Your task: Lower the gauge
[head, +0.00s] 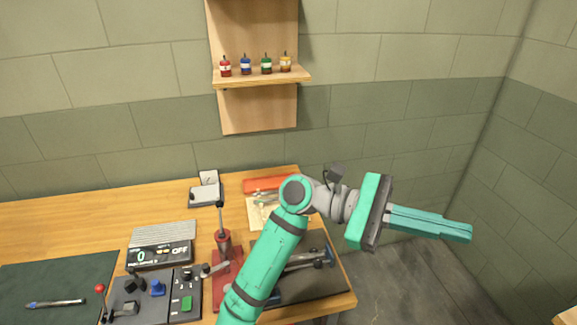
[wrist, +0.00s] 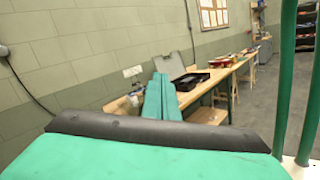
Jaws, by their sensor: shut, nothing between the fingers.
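A display unit (head: 160,254) stands on the bench at the lower left in the head view, with a green "0" and the word "OFF" on its face. Below it is a dark control panel (head: 187,295) with a blue knob, a green button and a red-tipped lever. I cannot tell for sure which part is the gauge. My gripper (head: 470,232) is at the right, beyond the bench's right end, far from the panel. Its teal fingers are together and empty. They also show in the wrist view (wrist: 162,98).
A red-based device (head: 222,243) with an upright post stands right of the panel, partly behind my arm. A pen (head: 54,303) lies on a dark mat (head: 25,280). A wall shelf (head: 260,75) holds several small bottles. Open floor (head: 420,280) lies right of the bench.

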